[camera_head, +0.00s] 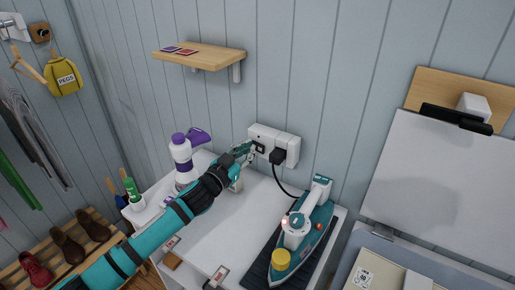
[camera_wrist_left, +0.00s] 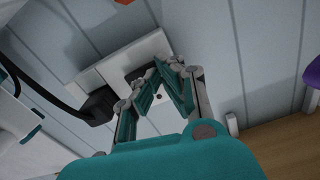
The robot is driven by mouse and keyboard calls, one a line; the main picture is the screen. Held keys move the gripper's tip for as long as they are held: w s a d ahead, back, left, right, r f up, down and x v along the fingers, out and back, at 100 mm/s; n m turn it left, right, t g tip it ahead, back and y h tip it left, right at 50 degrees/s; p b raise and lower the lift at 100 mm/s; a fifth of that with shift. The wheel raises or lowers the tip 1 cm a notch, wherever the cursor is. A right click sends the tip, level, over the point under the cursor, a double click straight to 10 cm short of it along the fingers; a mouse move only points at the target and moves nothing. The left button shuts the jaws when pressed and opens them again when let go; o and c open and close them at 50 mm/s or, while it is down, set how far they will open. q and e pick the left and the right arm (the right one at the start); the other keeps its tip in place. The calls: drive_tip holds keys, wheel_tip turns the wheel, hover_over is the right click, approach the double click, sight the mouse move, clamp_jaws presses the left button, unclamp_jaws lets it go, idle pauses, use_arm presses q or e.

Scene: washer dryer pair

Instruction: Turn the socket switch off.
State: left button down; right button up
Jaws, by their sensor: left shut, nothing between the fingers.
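The white wall socket (camera_head: 287,140) is on the panelled wall above the white worktop. A black plug with a cable is in its right part; the plug (camera_wrist_left: 97,106) also shows in the left wrist view. My left gripper (camera_head: 254,147) is shut and empty, with its fingertips at the left part of the socket. In the left wrist view the fingertips (camera_wrist_left: 167,68) are in front of the socket plate (camera_wrist_left: 150,48), close to a dark patch on it. I cannot tell whether they touch it. The switch itself is mostly hidden behind the fingers. My right gripper is not in view.
A teal iron (camera_head: 310,222) with a lit red light stands on a dark mat at the right of the worktop (camera_head: 225,240). A purple and white spray bottle (camera_head: 183,160) stands behind my left arm. A wooden shelf (camera_head: 199,55) is above. An ironing board stands at right.

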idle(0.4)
use_arm(q)
drive_tip(key=p+v, duration=0.2)
drive_tip(key=v, duration=0.3)
idle(0.3)
